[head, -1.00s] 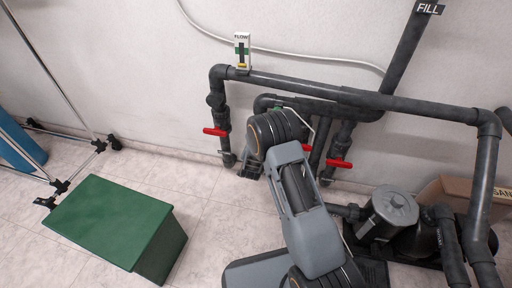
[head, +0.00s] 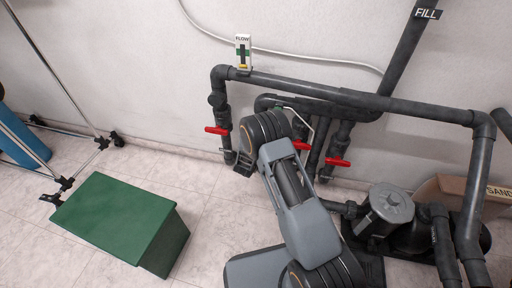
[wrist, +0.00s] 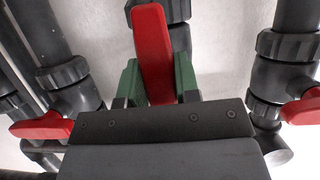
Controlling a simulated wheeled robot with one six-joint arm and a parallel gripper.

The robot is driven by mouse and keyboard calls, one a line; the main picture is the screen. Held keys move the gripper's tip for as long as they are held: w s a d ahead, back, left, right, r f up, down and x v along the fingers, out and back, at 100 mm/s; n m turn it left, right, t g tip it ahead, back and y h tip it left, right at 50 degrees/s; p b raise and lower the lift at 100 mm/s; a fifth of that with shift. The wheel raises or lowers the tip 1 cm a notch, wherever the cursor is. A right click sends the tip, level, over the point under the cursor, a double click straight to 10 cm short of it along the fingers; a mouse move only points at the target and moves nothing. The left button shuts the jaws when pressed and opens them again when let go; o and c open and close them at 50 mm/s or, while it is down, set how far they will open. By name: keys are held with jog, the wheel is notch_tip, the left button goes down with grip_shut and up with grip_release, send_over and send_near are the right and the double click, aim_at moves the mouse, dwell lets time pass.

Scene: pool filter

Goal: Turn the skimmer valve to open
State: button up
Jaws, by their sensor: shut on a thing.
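Three red valve handles show on dark grey pipes: a left one (head: 217,131), a middle one (head: 301,145) partly behind my arm, and a right one (head: 337,162). No skimmer label is readable. In the wrist view my gripper (wrist: 158,84) has its green fingers on both sides of the middle red handle (wrist: 153,45) and is shut on it. That handle points up the picture, roughly in line with the pipe behind it. The left (wrist: 42,126) and right (wrist: 302,108) handles lie across their pipes.
A flow gauge (head: 243,50) sits on the upper pipe. The pump (head: 391,205) stands at right, beside a cardboard box (head: 450,190). A green box (head: 115,222) and a metal frame (head: 75,90) are at left. Tiled floor is free between green box and pipes.

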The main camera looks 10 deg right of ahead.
jog(key=o, duration=0.9)
jog(key=shift+p+v, duration=2.3)
jog(key=shift+v, duration=4.6)
jog(key=shift+r, duration=0.1)
